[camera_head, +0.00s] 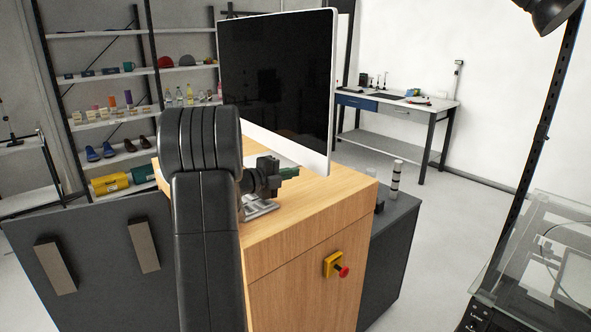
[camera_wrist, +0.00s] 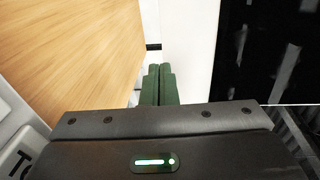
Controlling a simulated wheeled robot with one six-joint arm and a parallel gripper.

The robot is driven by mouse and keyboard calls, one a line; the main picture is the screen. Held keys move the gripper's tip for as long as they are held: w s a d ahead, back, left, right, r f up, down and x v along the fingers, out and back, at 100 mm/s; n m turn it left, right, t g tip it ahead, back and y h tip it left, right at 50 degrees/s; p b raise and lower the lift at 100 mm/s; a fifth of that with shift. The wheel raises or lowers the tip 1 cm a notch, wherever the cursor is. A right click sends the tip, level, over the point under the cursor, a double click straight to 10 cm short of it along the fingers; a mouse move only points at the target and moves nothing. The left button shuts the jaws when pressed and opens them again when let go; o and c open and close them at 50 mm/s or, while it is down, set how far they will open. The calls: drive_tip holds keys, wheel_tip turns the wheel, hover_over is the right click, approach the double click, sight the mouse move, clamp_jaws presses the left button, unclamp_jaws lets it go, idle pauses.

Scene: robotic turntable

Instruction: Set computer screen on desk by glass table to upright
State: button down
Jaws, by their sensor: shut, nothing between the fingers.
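The computer screen (camera_head: 275,72) has a black face and a white lower band, and stands on the wooden desk (camera_head: 320,205). Its exact tilt is hard to judge from here. My gripper (camera_head: 290,172) is shut and empty, in front of the screen's lower band; contact cannot be told. In the wrist view my green fingertips (camera_wrist: 158,70) are together, with the white band (camera_wrist: 187,50) just to their right and the black screen face (camera_wrist: 262,50) further right. My arm hides part of the desk and the screen's lower left. The glass table (camera_head: 545,250) is at the right.
A grey metal piece (camera_head: 260,210) lies on the desk below my gripper. A yellow box with a red button (camera_head: 336,266) is on the desk's front. A dark cabinet (camera_head: 392,245) adjoins the desk. Shelves (camera_head: 100,125) and a workbench (camera_head: 400,105) stand behind. Floor is clear between desk and glass table.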

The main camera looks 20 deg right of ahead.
drive_tip(key=b+v, duration=0.1)
drive_tip(key=v, duration=0.6)
drive_tip(key=f+b+v, duration=0.1)
drive_tip(key=v, duration=0.3)
drive_tip(key=shift+b, duration=0.3)
drive_tip(key=shift+r, duration=0.1)
drive_tip(key=x, duration=0.9)
drive_tip(key=r+x, duration=0.1)
drive_tip(key=x, duration=0.4)
drive_tip(key=shift+w+d, duration=0.1)
drive_tip(key=shift+d, duration=0.05)
drive_tip(key=shift+s+a+r, duration=0.15)
drive_tip(key=shift+a+r, duration=0.05)
drive_tip(key=shift+a, duration=0.25)
drive_tip(key=shift+s+a+r, duration=0.15)
drive_tip(key=shift+a+r, duration=0.05)
drive_tip(key=shift+a, duration=0.3)
drive_tip(key=shift+d, duration=0.15)
